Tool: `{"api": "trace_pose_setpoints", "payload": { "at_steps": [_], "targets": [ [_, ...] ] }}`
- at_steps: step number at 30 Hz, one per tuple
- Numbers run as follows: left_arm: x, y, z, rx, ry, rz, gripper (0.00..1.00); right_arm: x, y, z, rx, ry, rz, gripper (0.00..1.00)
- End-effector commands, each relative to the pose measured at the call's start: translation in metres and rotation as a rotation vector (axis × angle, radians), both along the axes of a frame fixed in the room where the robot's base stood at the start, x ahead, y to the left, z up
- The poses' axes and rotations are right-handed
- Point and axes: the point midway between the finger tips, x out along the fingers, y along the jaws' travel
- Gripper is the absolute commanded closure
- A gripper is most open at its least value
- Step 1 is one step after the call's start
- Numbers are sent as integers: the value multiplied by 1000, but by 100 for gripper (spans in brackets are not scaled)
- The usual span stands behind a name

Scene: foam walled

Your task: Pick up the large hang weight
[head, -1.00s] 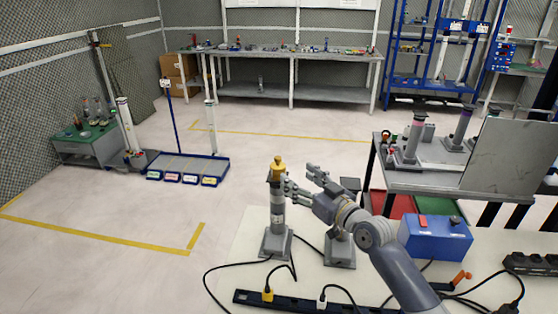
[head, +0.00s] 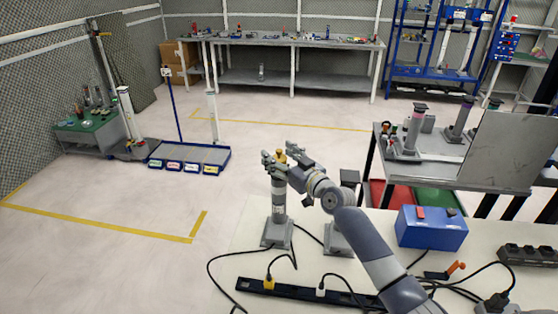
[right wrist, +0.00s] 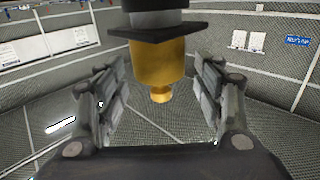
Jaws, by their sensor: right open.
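The large hang weight, a brass-yellow cylinder with a small knob, sits on top of a grey upright post (head: 278,205) at the near table's back edge. It shows in the right wrist view (right wrist: 158,62) between the fingers, against a dark square plate. In the head view it is mostly hidden by my right gripper (head: 280,156). My right gripper is open, with one finger on each side of the weight. In the right wrist view a gap shows between each finger and the weight. My left gripper is not in view.
A second grey stand (head: 338,238) is just right of the post, partly behind my arm. A blue box (head: 431,228), a black power strip (head: 305,292) and loose cables are on the near table. Another table with several posts and a panel (head: 508,150) stands at right.

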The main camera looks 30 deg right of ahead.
Motion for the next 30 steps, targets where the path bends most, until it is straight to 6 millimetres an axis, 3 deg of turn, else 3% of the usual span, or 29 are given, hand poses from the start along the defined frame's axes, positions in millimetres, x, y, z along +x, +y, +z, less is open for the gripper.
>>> {"api": "trace_pose_setpoints", "payload": {
  "at_steps": [10, 18, 30],
  "targets": [
    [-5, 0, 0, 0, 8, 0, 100, 5, 1, 0, 1, -1, -1, 40],
    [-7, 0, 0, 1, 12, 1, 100, 5, 1, 0, 1, 0, 0, 100],
    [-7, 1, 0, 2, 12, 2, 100, 5, 1, 7, 0, -6, 0, 100]
  ]
}}
